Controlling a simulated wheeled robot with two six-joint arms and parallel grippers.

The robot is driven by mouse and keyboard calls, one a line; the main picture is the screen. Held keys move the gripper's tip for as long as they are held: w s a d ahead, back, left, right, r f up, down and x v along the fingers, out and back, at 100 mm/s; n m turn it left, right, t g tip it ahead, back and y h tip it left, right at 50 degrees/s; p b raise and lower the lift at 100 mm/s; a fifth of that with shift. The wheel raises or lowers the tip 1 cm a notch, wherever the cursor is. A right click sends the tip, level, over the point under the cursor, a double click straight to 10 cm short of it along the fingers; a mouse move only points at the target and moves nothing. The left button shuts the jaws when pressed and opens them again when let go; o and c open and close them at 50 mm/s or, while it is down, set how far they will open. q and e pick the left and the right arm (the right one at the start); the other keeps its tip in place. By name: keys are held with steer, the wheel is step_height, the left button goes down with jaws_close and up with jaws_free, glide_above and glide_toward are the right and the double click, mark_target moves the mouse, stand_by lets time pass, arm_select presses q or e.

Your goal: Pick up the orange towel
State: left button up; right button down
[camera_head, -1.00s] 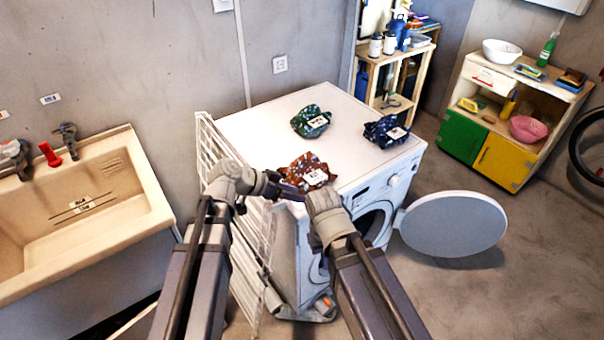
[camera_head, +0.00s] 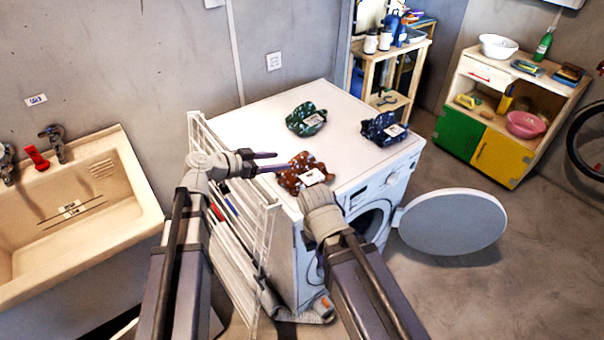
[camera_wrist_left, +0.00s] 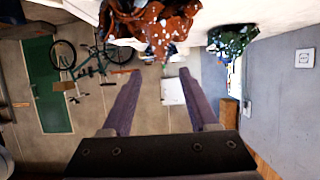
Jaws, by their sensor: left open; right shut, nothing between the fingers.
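The orange towel (camera_head: 297,178) is a crumpled brown-orange cloth with white spots and a pale label. It lies on the washing machine's top (camera_head: 262,127) at the near edge. It also shows at the top of the left wrist view (camera_wrist_left: 165,30). My left gripper (camera_head: 282,161) is open, its purple fingers pointing right at the towel's left side. In the left wrist view its fingers (camera_wrist_left: 157,76) are apart with no cloth between them; I cannot tell whether they touch the towel. My right arm's wrist is just in front of the towel; its fingers are hidden.
A green cloth (camera_head: 306,119) and a dark blue cloth (camera_head: 384,129) lie farther back on the machine. A white drying rack (camera_head: 262,250) stands along its left side. The round door (camera_head: 452,222) hangs open at right. A sink (camera_head: 140,190) is at left.

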mark_target(293, 160)
arm_select(q)
steer(key=shift+b+x, duration=1.3)
steer(key=shift+x, duration=2.25)
steer(key=shift+s+f, duration=0.1)
steer(key=shift+c, duration=0.5)
jaws_close()
